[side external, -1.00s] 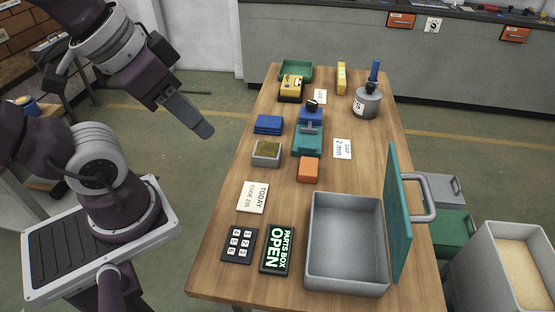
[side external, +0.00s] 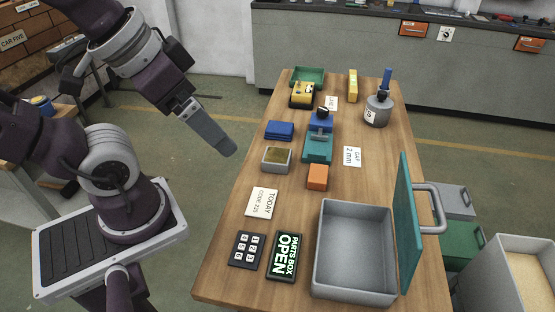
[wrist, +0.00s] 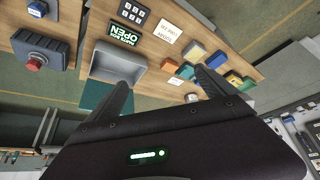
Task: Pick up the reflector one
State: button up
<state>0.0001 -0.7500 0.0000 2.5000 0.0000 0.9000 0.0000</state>
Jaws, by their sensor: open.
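My gripper (side external: 228,148) is open and empty. It hangs in the air left of the wooden table in the side view; its two spread fingers also show in the wrist view (wrist: 164,90). No thing carries a readable reflector label. A small orange block (side external: 318,177) lies on the table in front of a teal and blue clamp-like device (side external: 318,146). A grey box with olive contents (side external: 277,160) and a blue block (side external: 279,130) lie left of the device. A yellow and black item (side external: 303,92) stands at the back near a green tray (side external: 308,74).
An empty grey open box (side external: 352,284) with a raised teal lid (side external: 404,220) stands at the table's front right. A keypad (side external: 247,250), a "PARTS BOX OPEN" sign (side external: 285,257) and a "TODAY" card (side external: 262,202) lie left of it. A grey canister (side external: 377,110) stands behind.

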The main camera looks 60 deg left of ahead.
jog(key=n+g+h, duration=0.1)
jog(key=n+h, duration=0.9)
jog(key=n, duration=1)
send_over(276, 155)
jog(key=s+a, duration=0.1)
jog(key=s, duration=0.3)
notch_tip(276, 155, down, 17)
jog(key=a+f+n, duration=0.1)
jog(key=f, duration=0.1)
jog(key=a+f+n+t, duration=0.1)
jog(key=a+f+n, duration=0.1)
jog(key=a+f+n+t, duration=0.1)
jog(key=f, duration=0.1)
jog(key=shift+a+f+n, duration=0.2)
jog(key=shift+a+n, duration=0.2)
jog(key=x, duration=0.7)
jog(key=shift+w+a+r, duration=0.1)
jog(key=c, duration=1.9)
